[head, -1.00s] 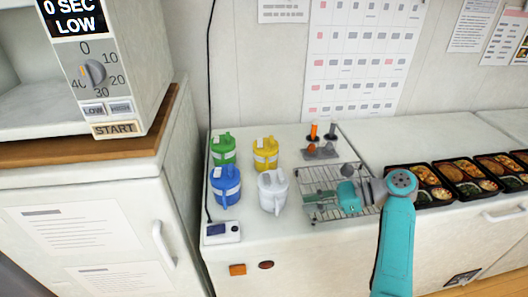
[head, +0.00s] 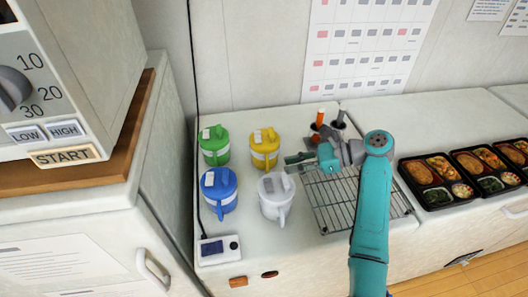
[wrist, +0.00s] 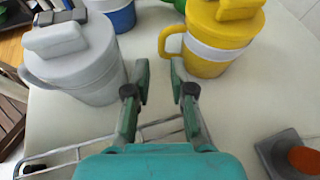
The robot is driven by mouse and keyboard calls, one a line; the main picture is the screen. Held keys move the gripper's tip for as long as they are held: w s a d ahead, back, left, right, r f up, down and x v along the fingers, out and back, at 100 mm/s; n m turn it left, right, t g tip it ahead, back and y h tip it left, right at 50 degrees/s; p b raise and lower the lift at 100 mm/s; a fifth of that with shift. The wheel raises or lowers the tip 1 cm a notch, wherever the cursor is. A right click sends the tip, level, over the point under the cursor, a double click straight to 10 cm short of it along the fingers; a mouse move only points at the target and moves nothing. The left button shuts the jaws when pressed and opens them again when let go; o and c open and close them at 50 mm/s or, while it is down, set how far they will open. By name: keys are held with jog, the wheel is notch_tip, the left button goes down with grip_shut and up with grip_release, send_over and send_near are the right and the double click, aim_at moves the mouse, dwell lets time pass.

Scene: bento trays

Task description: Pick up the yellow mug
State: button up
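The yellow mug (head: 264,150) stands upright with its lid on, at the back right of a group of lidded mugs on the white counter. In the wrist view the yellow mug (wrist: 220,38) is at the upper right, its handle pointing left. My gripper (head: 293,161) is to the right of the yellow mug in the head view. In the wrist view my gripper (wrist: 160,75) is open, with nothing between its fingers. The fingers are apart from the yellow mug, and the handle lies ahead of the right finger.
The white mug (wrist: 85,55) stands close ahead of the left finger. Green (head: 214,144) and blue (head: 219,192) mugs stand farther left. A wire rack (head: 335,200) lies under my arm. A holder with an orange-topped item (head: 320,117) stands behind. Bento trays (head: 430,182) are right.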

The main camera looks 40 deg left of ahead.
aim_at(267, 171)
jog(key=shift+x, duration=4)
jog(key=shift+w+f, duration=0.1)
grip_shut()
jog(key=shift+a, duration=0.1)
